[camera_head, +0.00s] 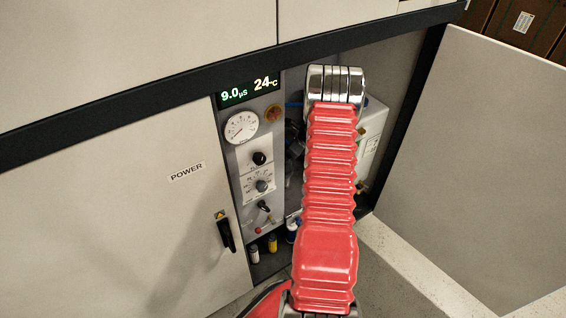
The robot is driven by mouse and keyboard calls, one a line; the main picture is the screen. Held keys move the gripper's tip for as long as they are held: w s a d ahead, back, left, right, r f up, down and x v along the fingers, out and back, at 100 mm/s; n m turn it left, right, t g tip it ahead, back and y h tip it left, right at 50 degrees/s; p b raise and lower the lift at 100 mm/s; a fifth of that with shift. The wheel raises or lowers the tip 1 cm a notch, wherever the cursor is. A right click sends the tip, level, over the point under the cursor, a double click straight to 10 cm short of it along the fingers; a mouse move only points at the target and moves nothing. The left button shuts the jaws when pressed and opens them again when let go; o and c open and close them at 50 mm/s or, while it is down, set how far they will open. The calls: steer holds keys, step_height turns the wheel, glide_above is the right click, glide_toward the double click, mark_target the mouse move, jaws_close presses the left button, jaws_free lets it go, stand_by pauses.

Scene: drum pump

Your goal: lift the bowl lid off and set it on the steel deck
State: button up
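My red, ribbed arm reaches up the middle of the view into an open cabinet bay, ending in a shiny metal joint. My gripper does not show; it is hidden behind or beyond the arm. I cannot make out the bowl lid or the steel deck. Dark fittings (293,140) and a bit of blue tubing show just left of the arm, partly covered by it. I cannot tell whether they belong to the bowl.
A control panel (248,165) with a gauge (241,127), knobs and a lit display (248,88) stands left of my arm. A white box (371,135) is to its right. Small bottles (272,243) stand below the panel. An open door (480,160) bounds the right.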

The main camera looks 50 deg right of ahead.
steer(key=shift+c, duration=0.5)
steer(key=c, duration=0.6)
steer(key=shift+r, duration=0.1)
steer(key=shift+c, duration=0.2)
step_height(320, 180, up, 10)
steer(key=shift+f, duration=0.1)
